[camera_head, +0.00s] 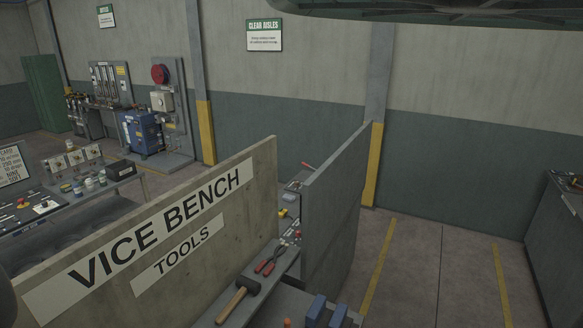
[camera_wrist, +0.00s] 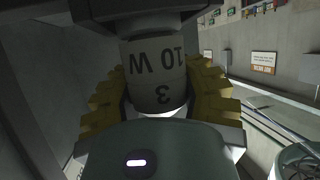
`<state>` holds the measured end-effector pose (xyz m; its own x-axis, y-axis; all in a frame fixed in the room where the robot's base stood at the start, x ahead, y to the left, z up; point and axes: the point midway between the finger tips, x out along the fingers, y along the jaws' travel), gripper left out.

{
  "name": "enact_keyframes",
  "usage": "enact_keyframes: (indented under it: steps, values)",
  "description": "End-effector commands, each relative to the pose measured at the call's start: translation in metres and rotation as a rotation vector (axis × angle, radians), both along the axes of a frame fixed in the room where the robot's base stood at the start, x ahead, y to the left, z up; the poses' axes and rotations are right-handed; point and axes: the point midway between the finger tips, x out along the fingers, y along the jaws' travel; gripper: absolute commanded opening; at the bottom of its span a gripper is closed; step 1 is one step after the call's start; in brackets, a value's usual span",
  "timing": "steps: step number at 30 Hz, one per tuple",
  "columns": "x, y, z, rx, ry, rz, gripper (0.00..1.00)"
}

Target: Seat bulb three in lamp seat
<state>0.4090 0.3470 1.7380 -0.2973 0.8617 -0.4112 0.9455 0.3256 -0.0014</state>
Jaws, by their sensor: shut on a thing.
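My gripper (camera_wrist: 160,98) shows in the wrist view, its yellow ridged fingers shut on both sides of bulb three (camera_wrist: 155,68). The bulb has a pale grey cylindrical body marked "10 W" and "3", upside down in the picture. A dark grey, wider part (camera_wrist: 135,14) covers the bulb's upper end in the picture. I cannot tell whether this part is the lamp seat or whether the bulb touches it. The bulb's lower end is partly hidden behind my gripper's body, with a bright edge beside it. The head view shows neither gripper nor bulb.
In the head view, a "VICE BENCH TOOLS" panel (camera_head: 150,235) and a grey partition (camera_head: 337,215) stand in front. A mallet (camera_head: 239,296) and red-handled pliers (camera_head: 270,260) lie beside them. A control bench (camera_head: 70,190) is at left. Floor (camera_head: 435,265) is clear at right.

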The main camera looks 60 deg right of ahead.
Motion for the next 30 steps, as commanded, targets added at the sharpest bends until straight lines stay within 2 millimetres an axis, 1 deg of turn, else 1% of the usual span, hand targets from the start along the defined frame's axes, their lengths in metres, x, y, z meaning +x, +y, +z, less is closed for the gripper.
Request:
enact_keyframes:
  steps: [8,14,15,24,30]
  values:
    - [-0.0007,0.0003,-0.0012,0.002,-0.002,0.002,0.0]
    - [0.0,0.0003,-0.0063,0.002,-0.003,0.0,0.0]
    - [0.0001,0.0002,-0.0046,0.002,-0.002,-0.001,0.35]
    - [0.0007,-0.0002,-0.0043,0.001,-0.002,-0.002,0.66]
    - [0.0008,-0.0003,-0.0044,0.001,-0.002,-0.002,0.66]
